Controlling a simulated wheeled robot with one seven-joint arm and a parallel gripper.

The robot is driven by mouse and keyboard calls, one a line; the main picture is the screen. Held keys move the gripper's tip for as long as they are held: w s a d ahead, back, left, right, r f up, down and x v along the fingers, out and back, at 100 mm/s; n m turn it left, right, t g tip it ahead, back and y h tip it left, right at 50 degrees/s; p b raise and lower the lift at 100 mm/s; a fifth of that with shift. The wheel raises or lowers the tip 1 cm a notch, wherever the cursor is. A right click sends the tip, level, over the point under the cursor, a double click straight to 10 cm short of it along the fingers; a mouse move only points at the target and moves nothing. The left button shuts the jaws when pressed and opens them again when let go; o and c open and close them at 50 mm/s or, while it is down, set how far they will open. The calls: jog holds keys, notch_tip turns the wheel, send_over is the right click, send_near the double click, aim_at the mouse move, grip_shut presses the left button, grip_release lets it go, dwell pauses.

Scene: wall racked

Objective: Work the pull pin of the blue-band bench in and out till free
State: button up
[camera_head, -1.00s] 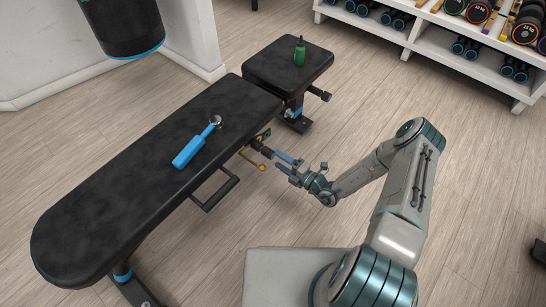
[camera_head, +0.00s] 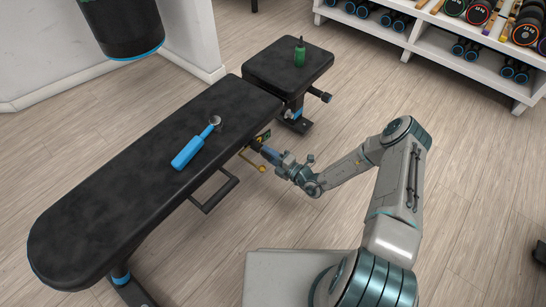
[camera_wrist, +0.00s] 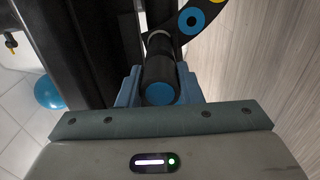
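The black-padded bench (camera_head: 150,165) runs diagonally across the left half of the head view, with blue trim on its legs. The pull pin (camera_wrist: 160,75) shows in the wrist view as a dark round knob with a blue end cap, pointing at my wrist. My gripper (camera_head: 266,153) is at the bench's right side. In the wrist view its two blue fingers (camera_wrist: 160,88) stand on either side of the knob. They are very close to it, and I cannot tell whether they touch it. In the head view the fingers hide most of the pin.
A blue-handled tool (camera_head: 196,147) lies on the long pad and a green bottle (camera_head: 300,52) stands on the seat pad. A yellow-tipped lever (camera_head: 262,169) and a black handle (camera_head: 214,191) stick out near my gripper.

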jog(key=shift+c, duration=0.4)
jog(key=shift+p+v, duration=0.3)
jog(key=shift+v, duration=0.75)
jog(key=o, duration=1)
jog(key=shift+o, duration=0.2)
jog(key=p+v, duration=0.3)
jog(key=v, duration=1.1)
jog(key=shift+p, duration=0.3)
